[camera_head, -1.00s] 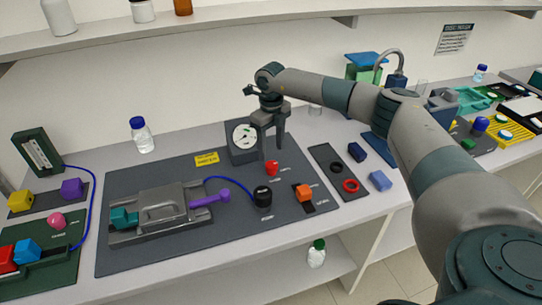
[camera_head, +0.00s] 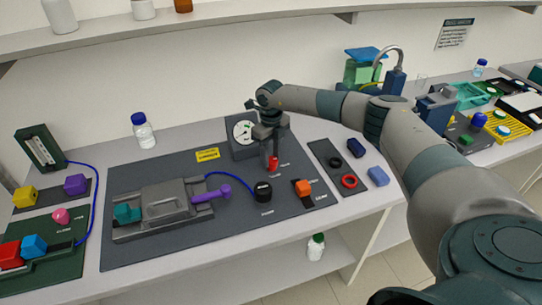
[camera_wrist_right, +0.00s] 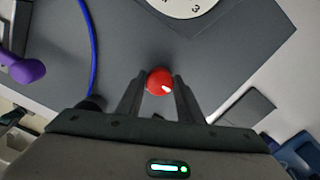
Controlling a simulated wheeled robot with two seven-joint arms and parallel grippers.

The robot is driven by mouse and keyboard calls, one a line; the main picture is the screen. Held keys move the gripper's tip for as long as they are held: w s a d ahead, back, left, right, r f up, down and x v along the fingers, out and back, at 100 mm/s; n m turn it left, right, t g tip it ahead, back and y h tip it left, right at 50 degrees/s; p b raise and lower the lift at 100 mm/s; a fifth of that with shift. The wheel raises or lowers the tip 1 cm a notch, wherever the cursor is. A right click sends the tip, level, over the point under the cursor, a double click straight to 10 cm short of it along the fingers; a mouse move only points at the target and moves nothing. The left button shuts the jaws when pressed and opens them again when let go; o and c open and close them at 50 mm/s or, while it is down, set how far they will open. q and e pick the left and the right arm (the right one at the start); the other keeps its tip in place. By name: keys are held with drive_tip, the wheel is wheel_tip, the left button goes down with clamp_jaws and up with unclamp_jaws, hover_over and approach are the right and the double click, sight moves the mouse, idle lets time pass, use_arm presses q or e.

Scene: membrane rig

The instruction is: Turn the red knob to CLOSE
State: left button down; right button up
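The red knob (camera_head: 272,164) stands on the dark grey panel (camera_head: 135,247), just in front of the dial gauge. My right gripper (camera_head: 270,152) points down over it. The fingers are apart, with a narrow gap; I see no clear grip on the knob. The small print beside the knob is too small to read. My left gripper is not in view.
The gauge box (camera_head: 243,127) stands close behind the gripper. A blue cable (camera_head: 228,175) runs left of the red knob.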

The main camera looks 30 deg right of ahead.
drive_tip(key=shift+m, duration=0.4)
drive_tip(key=m+b, duration=0.1)
drive_tip(key=m, duration=0.2)
drive_tip(key=m+b, duration=0.1)
drive_tip(key=m, duration=0.4)
drive_tip(key=shift+d, duration=0.15)
drive_tip(key=m+b, duration=0.1)
drive_tip(key=m, duration=0.3)
drive_tip(key=shift+m, duration=0.3)
drive_tip(key=shift+s+d+m, duration=0.1)
drive_tip(key=shift+m, duration=2.2)
drive_tip(key=o, duration=1.1)
drive_tip(key=shift+c, duration=0.2)
drive_tip(key=shift+r, duration=0.1)
